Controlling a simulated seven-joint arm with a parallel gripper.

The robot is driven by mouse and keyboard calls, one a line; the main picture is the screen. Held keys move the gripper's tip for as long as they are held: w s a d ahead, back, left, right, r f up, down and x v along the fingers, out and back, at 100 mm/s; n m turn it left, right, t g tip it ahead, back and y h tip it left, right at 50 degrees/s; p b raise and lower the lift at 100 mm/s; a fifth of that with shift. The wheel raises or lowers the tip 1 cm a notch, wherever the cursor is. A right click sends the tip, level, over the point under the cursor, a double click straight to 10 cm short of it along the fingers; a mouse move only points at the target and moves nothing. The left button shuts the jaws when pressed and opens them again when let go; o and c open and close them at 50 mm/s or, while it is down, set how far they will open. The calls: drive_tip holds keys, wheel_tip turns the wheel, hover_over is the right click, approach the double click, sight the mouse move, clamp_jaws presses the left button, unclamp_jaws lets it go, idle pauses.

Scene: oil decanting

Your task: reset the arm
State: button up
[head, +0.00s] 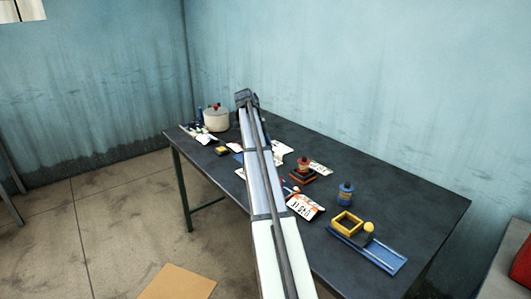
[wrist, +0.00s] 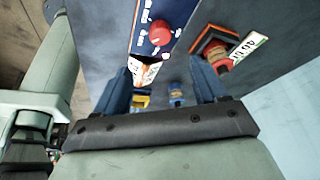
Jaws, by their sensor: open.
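My gripper (wrist: 161,70) shows in the wrist view with its two dark blue fingers spread apart and nothing between them that it grips. It hangs over the dark table (wrist: 90,45), apart from the things below. In the head view my arm runs from the bottom middle up across the table, and the gripper's fingers cannot be made out there.
Printed cards (head: 305,207) lie about. The table's right end is clear.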

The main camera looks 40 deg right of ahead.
idle(0.5)
drive_tip(key=w+a+f+n+t+y, duration=0.15)
drive_tip(key=a+f+n, duration=0.25)
drive_tip(key=a+f, duration=0.45)
drive_tip(key=w+a+f+n, duration=0.25)
drive_tip(key=a+f, duration=0.35)
drive_tip(key=a, duration=0.5)
drive_tip(key=s+a+f+n+g, duration=0.1)
drive_tip(key=s+a+f+n, duration=0.35)
drive_tip(key=f, duration=0.65)
drive_tip(key=s+a+f+n, duration=0.3)
drive_tip(key=s+a+f, duration=0.3)
drive_tip(key=f, duration=0.5)
drive_tip(key=s+a+f+n+g, duration=0.1)
drive_tip(key=s+a+f+n, duration=0.3)
drive_tip(key=s+f, duration=0.45)
drive_tip(key=s+a+f+n+g, duration=0.1)
drive_tip(key=s+a+f+n, duration=0.4)
drive_tip(key=s, duration=0.6)
drive_tip(key=s+a+f+n+g, duration=0.1)
drive_tip(key=s+a+f+n, duration=0.25)
drive_tip(key=s+f, duration=0.55)
drive_tip(key=s+a+f+n, duration=0.1)
drive_tip(key=s+a+n, duration=0.1)
drive_tip(key=s, duration=1.2)
drive_tip(key=shift+a+n+y, duration=0.25)
drive_tip(key=shift+n+y, duration=0.1)
drive_tip(key=shift+n, duration=0.5)
